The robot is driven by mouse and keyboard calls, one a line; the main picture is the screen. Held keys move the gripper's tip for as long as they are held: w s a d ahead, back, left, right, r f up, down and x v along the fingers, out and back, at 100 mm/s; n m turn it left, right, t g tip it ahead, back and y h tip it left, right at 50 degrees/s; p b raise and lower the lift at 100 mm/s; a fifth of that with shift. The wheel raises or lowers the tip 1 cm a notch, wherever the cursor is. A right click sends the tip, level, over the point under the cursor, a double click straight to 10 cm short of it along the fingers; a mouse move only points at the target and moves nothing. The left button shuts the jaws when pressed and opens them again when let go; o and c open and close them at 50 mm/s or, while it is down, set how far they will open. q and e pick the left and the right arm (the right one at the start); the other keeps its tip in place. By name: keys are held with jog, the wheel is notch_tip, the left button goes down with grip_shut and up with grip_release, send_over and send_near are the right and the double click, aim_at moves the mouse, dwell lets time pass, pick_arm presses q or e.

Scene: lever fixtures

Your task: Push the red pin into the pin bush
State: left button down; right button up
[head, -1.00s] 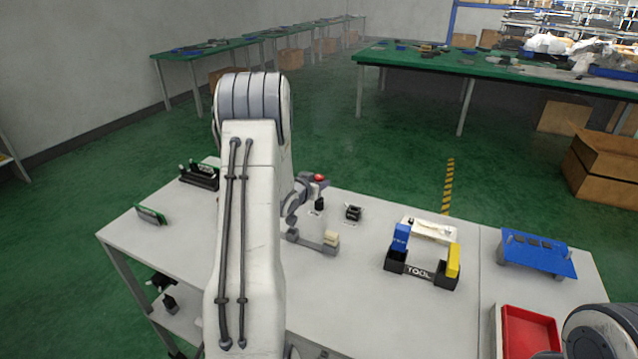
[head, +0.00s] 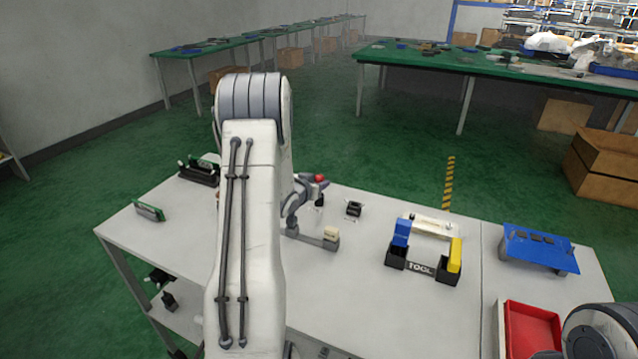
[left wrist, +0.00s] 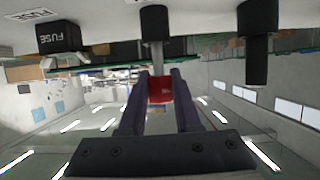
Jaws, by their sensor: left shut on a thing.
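The red pin has a red head (head: 320,178) and a grey shaft, and stands at the back of the white table. In the left wrist view, which looks upside down, the red head (left wrist: 160,88) sits between the fingers of my left gripper (left wrist: 160,82), shut on it. The grey shaft (left wrist: 157,57) runs from the head to the end of a black cylinder (left wrist: 153,20), apparently the pin bush. In the head view my left gripper (head: 312,182) is at the red head, just above the black cylinder (head: 319,200). My right gripper is out of view.
Another black cylinder (left wrist: 258,35) and a black FUSE box (left wrist: 60,38) show in the wrist view. A small black block (head: 354,209), the TOOL holder (head: 420,267), a blue board (head: 540,250) and a red tray (head: 530,330) stand to the right. The table's front middle is clear.

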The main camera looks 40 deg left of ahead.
pick_arm(q)
jog(key=shift+f+b, duration=0.35)
jog(key=shift+f, duration=0.15)
jog(key=c, duration=0.5)
grip_release()
jog(key=shift+c, duration=0.2)
jog(key=v, duration=1)
jog(key=shift+s, duration=0.25)
jog(key=shift+r, duration=0.1)
